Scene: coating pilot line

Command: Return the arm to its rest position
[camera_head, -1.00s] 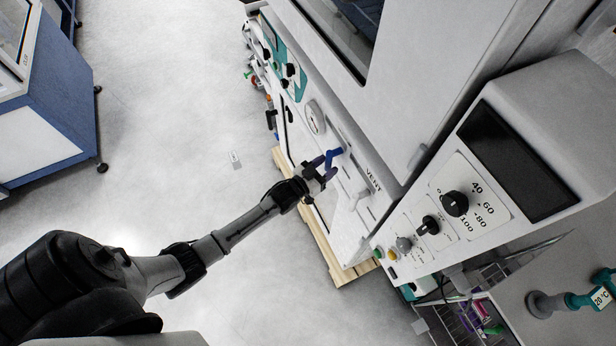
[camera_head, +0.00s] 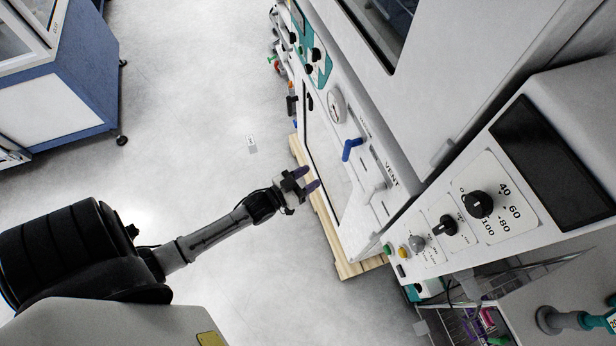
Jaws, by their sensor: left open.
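My left arm reaches in from the lower left. Its gripper (camera_head: 306,181) is open and empty, with its dark purple fingertips apart. It hangs in front of the white cabinet's lower panel, clear of the blue valve handle (camera_head: 352,149). My right gripper is not in view.
The white cabinet (camera_head: 410,90) stands on a wooden pallet (camera_head: 345,268). A control panel with black knobs (camera_head: 479,204) is at right. A blue-and-white cabinet (camera_head: 60,90) stands at upper left.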

